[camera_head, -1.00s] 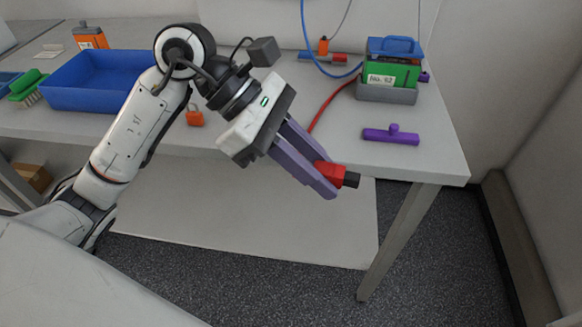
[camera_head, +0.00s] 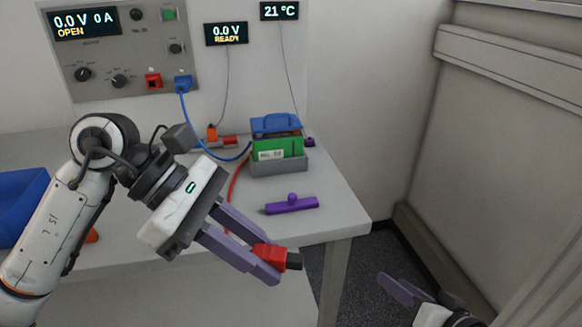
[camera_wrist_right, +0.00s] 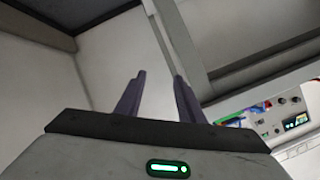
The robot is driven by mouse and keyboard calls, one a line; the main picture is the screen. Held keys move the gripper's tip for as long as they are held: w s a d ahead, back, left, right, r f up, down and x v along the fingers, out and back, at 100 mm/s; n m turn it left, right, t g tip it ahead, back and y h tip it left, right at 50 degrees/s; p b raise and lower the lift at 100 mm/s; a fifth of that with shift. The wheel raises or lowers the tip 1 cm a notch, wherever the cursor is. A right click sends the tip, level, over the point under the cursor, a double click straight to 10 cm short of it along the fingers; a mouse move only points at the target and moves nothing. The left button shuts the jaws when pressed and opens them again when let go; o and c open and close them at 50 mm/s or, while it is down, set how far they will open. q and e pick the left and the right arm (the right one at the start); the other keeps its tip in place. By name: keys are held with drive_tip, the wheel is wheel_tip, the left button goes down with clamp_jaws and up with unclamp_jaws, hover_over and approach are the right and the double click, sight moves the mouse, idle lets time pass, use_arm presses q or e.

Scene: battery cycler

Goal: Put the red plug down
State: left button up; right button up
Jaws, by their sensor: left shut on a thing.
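The red plug (camera_head: 270,256), with a black tip, is held between the purple fingers of my left gripper (camera_head: 262,262). The gripper is shut on it in front of the table's front edge, with the black tip pointing right. A red cable (camera_head: 236,185) runs behind the gripper up toward the battery holder. My right gripper shows at the lower right of the head view (camera_head: 400,290), partly cut off. In the right wrist view its two fingers (camera_wrist_right: 160,95) stand apart with nothing between them.
A green battery (camera_head: 278,148) with a blue handle sits in a grey holder (camera_head: 280,166). A purple tool (camera_head: 291,204) lies on the table (camera_head: 330,215). A blue cable (camera_head: 205,150) runs from the panel (camera_head: 125,60), which has a red socket (camera_head: 153,80). A blue bin (camera_head: 22,190) is at left.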

drive_tip(key=w+a+r+n+y, duration=0.1)
drive_tip(key=w+a+r+y, duration=0.25)
drive_tip(key=r, duration=0.75)
drive_tip(key=w+a+r+n+y, duration=0.1)
drive_tip(key=w+a+r+y, duration=0.2)
drive_tip(key=r, duration=0.8)
drive_tip(key=s+a+r+n+g+y, duration=0.1)
drive_tip(key=a+r+n+g, duration=0.25)
drive_tip(key=a, duration=0.35)
drive_tip(key=s+a+r+n+g, duration=0.2)
drive_tip(key=a+n+g, duration=0.2)
drive_tip(key=a, duration=0.4)
wheel_tip(320, 180, up, 8)
drive_tip(key=n+g+h, duration=0.4)
drive_tip(key=n+h, duration=0.6)
drive_tip(key=h, duration=0.3)
hover_over(293, 256)
wheel_tip(293, 256, down, 12)
drive_tip(key=shift+r, duration=0.15)
